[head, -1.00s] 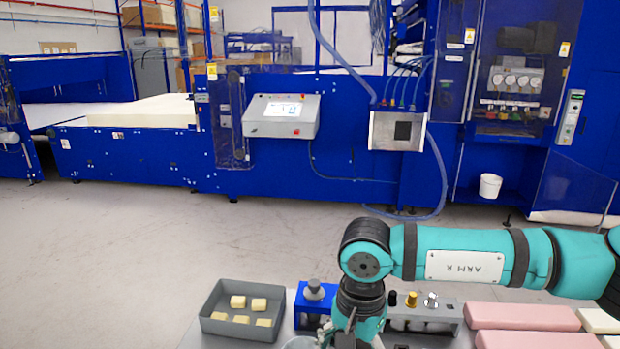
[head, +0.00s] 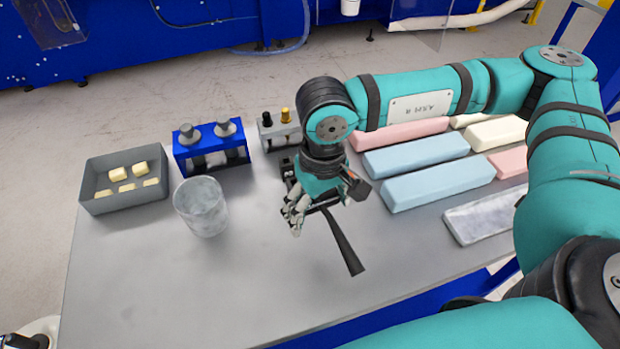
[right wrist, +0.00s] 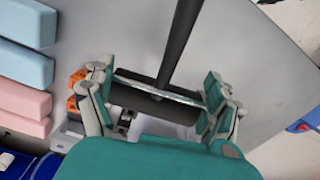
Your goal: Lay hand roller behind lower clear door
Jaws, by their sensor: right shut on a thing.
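The hand roller has a black cylinder (right wrist: 183,108) and a long dark handle (head: 345,245). My right gripper (head: 303,208) is shut on the roller; in the right wrist view its fingers (right wrist: 158,95) are at both ends of the cylinder. The handle sticks out away from the palm, over the grey table. The picture does not clearly show whether the roller touches the table. Part of a low clear panel, seemingly the lower clear door (head: 420,18), shows at the top edge beside the blue machine; its upper part is cut off. My left gripper is not seen.
On the table (head: 150,290) stand a grey tray (head: 92,203) with yellowish foam pieces, a clear beaker (head: 203,208), a blue holder (head: 210,157) and a grey holder (head: 272,132). Blue foam blocks (head: 440,185) lie to the right. The table's front left is clear.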

